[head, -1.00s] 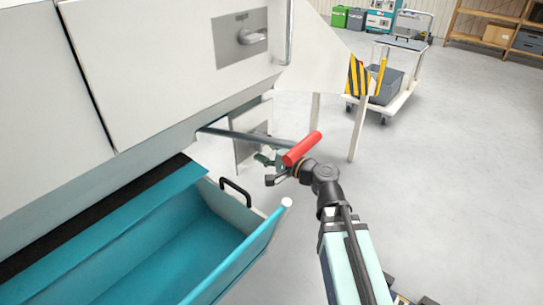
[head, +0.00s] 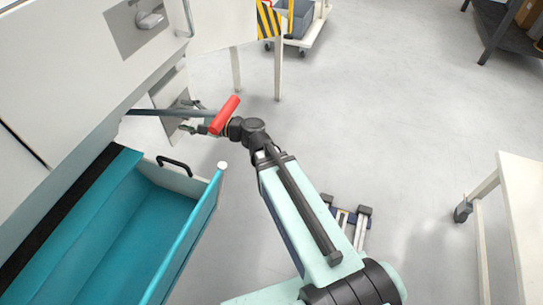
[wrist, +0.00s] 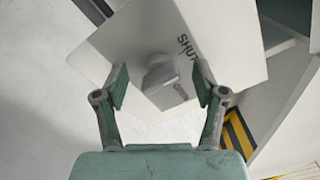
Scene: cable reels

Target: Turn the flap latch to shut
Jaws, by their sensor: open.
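The latch is a grey knob (wrist: 160,72) on a pale square plate (wrist: 117,45) in the wrist view. The plate bears the word SHUT (wrist: 188,52) and a second, smaller marking beside the knob that I cannot read surely. My gripper (wrist: 160,86) is open, with one finger on each side of the knob in the picture. I cannot tell whether the fingers touch it. In the head view the plate (head: 172,128) stands under the machine, and my gripper (head: 190,128) is in front of it; the knob is hard to make out there.
A steel bar with a red grip (head: 225,115) crosses close to my gripper and wrist. An open teal drawer (head: 190,220) juts out at the lower left. Another plate with a handle (head: 150,19) is higher on the machine.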

